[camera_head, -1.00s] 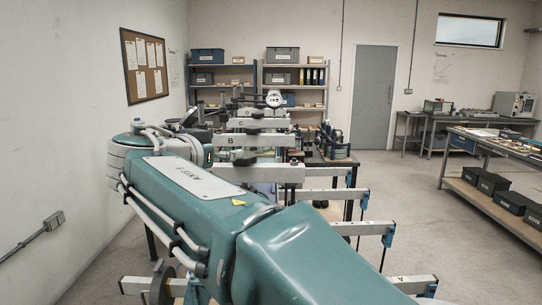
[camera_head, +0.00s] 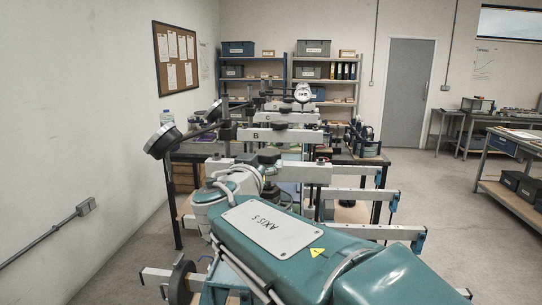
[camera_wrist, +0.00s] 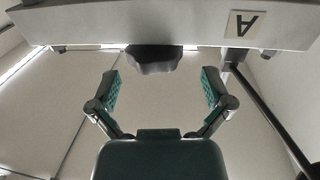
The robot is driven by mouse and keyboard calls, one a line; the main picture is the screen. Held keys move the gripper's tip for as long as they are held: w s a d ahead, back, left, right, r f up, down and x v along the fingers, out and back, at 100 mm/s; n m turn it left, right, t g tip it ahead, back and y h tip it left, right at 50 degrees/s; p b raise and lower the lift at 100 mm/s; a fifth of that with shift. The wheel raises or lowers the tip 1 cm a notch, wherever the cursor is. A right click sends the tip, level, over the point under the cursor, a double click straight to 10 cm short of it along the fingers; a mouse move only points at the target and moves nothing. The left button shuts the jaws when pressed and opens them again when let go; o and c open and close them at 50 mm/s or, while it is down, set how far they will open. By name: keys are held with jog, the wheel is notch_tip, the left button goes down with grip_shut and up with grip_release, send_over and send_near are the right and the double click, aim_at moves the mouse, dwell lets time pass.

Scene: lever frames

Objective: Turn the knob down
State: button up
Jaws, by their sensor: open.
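In the wrist view my gripper (camera_wrist: 160,90) is open and empty, its two green-padded fingers spread wide. A dark lobed knob (camera_wrist: 154,59) sits against the edge of a pale beam (camera_wrist: 100,22) marked A, centred between the fingers but beyond their tips. The fingers do not appear to touch it. In the head view a dark knob (camera_head: 268,156) stands on the nearest pale crossbeam (camera_head: 300,173), just past my arm. I cannot tell for sure that it is the same knob.
Beams marked B (camera_head: 290,137) and C (camera_head: 285,118), with dark knobs, stand behind. A dark post (camera_wrist: 285,120) runs along the right in the wrist view. Open floor lies to the right.

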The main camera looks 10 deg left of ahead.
aim_at(267, 151)
jog(key=w, duration=0.2)
jog(key=w+d, duration=0.1)
jog(key=w, duration=0.1)
jog(key=shift+r, duration=0.1)
jog(key=shift+w+a, duration=0.15)
jog(key=shift+w, duration=0.25)
jog(key=c, duration=0.9)
